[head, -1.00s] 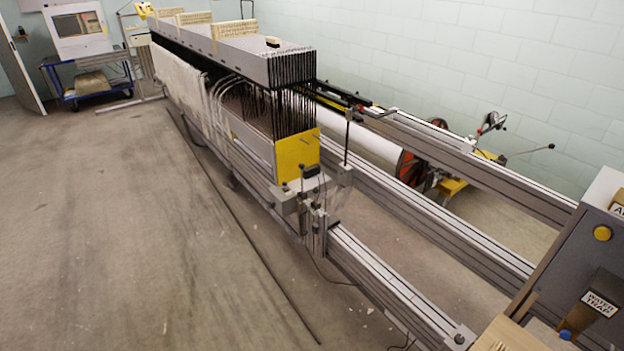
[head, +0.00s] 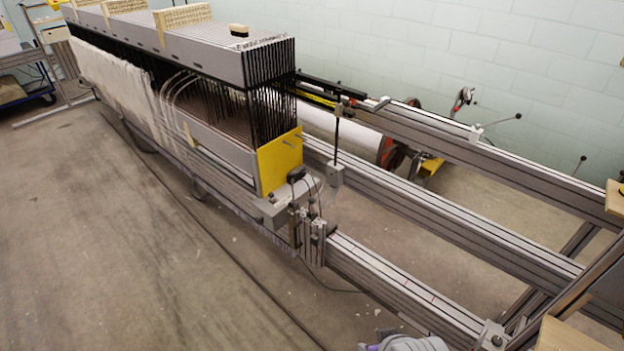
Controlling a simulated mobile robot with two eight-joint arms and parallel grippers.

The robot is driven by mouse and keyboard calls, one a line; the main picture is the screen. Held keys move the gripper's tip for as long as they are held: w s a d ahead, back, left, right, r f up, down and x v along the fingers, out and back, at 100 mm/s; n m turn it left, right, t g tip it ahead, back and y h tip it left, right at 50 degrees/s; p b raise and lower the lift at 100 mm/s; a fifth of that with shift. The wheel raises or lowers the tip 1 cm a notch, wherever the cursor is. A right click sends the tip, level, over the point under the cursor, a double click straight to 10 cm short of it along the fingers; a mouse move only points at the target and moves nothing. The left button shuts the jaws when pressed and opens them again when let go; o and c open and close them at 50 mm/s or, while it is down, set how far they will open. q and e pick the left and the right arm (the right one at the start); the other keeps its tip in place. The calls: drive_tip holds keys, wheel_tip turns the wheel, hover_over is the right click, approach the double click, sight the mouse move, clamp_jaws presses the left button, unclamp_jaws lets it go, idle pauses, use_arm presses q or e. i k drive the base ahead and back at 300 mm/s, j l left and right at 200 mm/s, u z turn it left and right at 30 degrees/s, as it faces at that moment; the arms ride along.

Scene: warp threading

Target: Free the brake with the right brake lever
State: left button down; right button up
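A thin lever with a black knob (head: 517,116) sticks out to the right beyond the far rail, near the red-rimmed beam end. A second short rod with a dark knob (head: 583,158) stands farther right, its lower part hidden by the rail. I cannot tell for certain which of them is the right brake lever. Neither gripper shows in the head view. A grey rounded part at the bottom edge may be mine, but no fingers are visible.
The loom frame's long metal rails (head: 430,208) lie between me and the knobbed levers. A yellow end plate (head: 280,162) and the harness block (head: 180,50) stand on the left. The floor (head: 120,230) at left is clear.

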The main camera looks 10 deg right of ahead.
sight(311, 200)
drive_tip(key=i+l+z, duration=0.2)
drive_tip(key=i, duration=0.45)
drive_tip(key=i+l+z, duration=0.15)
drive_tip(key=i, duration=0.5)
drive_tip(key=i+l, duration=0.4)
drive_tip(key=i+z, duration=0.05)
